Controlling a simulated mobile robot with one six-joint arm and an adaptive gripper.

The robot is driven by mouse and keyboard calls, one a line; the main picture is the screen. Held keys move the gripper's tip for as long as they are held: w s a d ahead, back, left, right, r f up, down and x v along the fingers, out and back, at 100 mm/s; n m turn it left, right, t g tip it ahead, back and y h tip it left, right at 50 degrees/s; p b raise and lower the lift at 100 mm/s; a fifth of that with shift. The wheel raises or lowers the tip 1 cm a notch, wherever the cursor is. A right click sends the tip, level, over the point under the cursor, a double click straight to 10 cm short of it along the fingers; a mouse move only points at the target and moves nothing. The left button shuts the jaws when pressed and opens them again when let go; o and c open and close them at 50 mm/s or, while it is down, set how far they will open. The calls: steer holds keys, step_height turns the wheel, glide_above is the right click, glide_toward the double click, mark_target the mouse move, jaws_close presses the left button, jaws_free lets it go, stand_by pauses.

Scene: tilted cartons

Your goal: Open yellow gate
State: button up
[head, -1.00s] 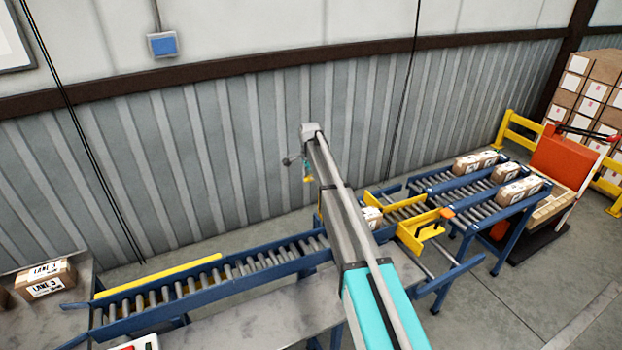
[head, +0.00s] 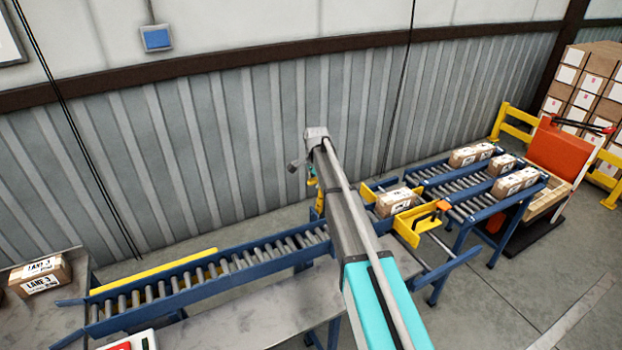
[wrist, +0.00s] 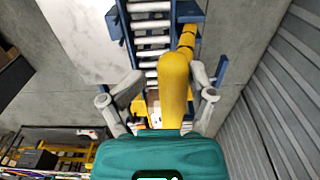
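A thick yellow post or bar (wrist: 174,88) stands between the fingers of my gripper (wrist: 166,84) in the wrist view; it may be part of the gate. The fingers are spread, with a visible gap on the left side of the bar, so they are not closed on it. In the head view a yellow upright (head: 320,201) shows at the far end of the infeed roller conveyor (head: 215,272), partly hidden behind my arm. My fingers cannot be made out there. A carton (head: 397,201) sits on the yellow-sided transfer section (head: 408,226) right of my arm.
Blue roller lanes (head: 455,210) at the right hold several cartons. A LANE 3 carton (head: 40,274) lies on the grey table at the left. The corrugated wall (head: 230,150) runs close behind the conveyor. An orange machine (head: 556,155) stands at far right.

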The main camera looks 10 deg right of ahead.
steer(key=s+d+f+b, duration=0.2)
steer(key=s+f+b, duration=0.5)
steer(key=f+b, duration=0.2)
steer(key=s+d+f+b, duration=0.3)
steer(key=s+f+b, duration=0.4)
steer(key=f+b, duration=0.2)
steer(key=shift+s+d+f+b, duration=0.3)
steer(key=shift+d+f, duration=0.05)
steer(key=shift+f, duration=0.15)
stand_by(0.4)
steer(key=shift+r, duration=0.1)
stand_by(0.5)
